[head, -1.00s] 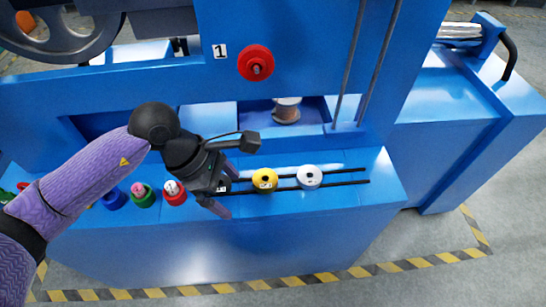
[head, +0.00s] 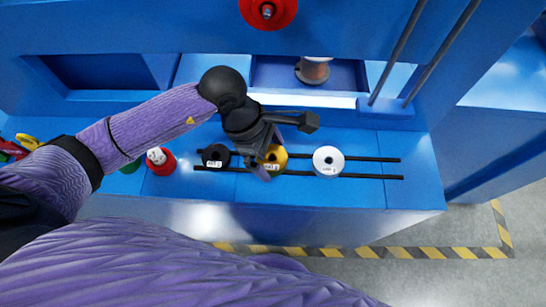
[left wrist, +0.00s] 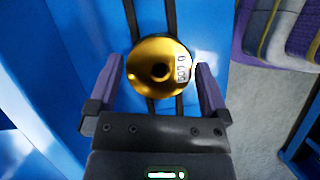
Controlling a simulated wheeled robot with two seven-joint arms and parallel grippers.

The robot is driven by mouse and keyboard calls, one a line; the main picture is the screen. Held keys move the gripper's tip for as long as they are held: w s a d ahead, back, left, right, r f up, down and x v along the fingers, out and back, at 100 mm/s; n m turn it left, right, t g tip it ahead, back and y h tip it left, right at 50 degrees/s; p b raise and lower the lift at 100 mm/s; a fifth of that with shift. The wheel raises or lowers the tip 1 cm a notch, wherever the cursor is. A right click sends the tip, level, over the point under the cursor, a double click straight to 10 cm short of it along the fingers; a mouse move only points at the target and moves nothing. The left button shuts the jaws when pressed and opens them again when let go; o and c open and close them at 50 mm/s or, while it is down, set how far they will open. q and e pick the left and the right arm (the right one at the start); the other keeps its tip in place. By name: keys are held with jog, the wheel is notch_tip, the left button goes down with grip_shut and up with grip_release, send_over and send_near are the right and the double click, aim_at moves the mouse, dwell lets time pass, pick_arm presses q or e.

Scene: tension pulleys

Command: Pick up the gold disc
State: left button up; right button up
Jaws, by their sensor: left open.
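The gold disc (head: 276,157) with a dark centre hole lies on the two black rails of the blue machine, partly hidden behind my left gripper (head: 275,160) in the head view. In the left wrist view the gold disc (left wrist: 152,52), with a white label reading about 500 g, sits between the two fingers of my left gripper (left wrist: 158,66). The fingers are open, one on each side of the disc. A gap shows at the left finger; the right finger is close to the disc's edge, and I cannot tell whether it touches. My right gripper is not in view.
A black disc (head: 215,156) lies left of the gold one on the rails, and a white disc (head: 328,160) lies to its right. A red spool (head: 160,161) stands further left. The machine's blue wall with a red knob (head: 267,12) rises behind the rails.

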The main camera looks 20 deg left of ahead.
pick_arm(q)
jog(key=shift+c, duration=0.7)
jog(key=c, duration=0.7)
grip_shut()
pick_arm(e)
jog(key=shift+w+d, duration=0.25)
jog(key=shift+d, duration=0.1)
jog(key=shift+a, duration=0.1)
